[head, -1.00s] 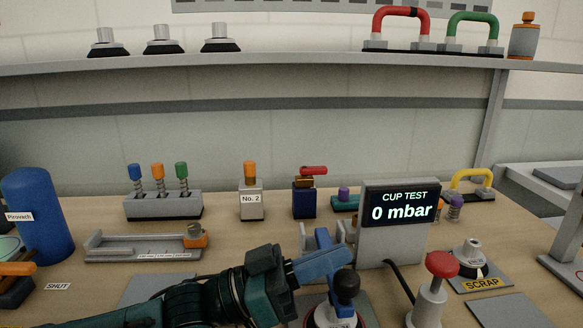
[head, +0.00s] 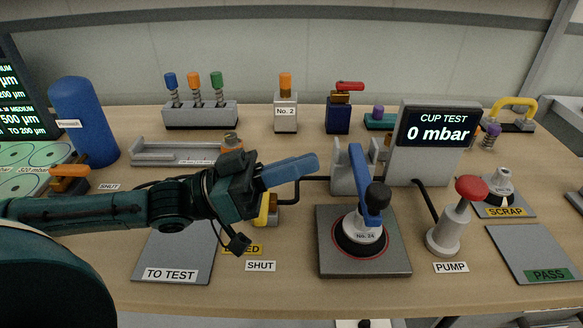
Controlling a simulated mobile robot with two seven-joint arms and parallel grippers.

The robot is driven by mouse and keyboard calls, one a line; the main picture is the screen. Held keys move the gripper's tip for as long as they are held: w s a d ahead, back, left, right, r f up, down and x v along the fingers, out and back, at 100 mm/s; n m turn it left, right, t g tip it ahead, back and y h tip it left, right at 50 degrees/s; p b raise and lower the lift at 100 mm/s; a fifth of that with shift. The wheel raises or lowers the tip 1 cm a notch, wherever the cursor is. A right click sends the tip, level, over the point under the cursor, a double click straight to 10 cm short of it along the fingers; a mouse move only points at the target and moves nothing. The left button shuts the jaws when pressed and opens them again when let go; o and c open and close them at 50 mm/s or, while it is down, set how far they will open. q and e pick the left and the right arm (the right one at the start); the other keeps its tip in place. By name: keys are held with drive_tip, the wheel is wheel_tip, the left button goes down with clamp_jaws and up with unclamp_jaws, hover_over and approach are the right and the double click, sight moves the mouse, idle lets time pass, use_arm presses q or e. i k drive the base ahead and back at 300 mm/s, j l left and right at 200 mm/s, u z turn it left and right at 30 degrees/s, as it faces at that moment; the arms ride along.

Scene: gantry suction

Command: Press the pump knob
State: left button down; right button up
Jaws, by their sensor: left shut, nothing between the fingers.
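The pump (head: 447,230) stands on the right side of the bench behind its PUMP label (head: 450,267). It is a pale tilted cylinder with a red knob (head: 472,188) on a grey rod, and the rod stands out of the body. My left gripper (head: 316,163) has blue fingers, which are shut and empty. It is in the air left of the test cup, well to the left of the red knob and apart from it. My right gripper is not in view.
A suction cup (head: 361,236) with a blue lever and black ball sits on a grey plate (head: 330,263) between gripper and pump. The CUP TEST display (head: 437,130) behind reads 0 mbar. The PASS mat (head: 535,250) is bare, right of the pump.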

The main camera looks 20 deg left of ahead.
sight(471, 188)
drive_tip(key=k, duration=1.5)
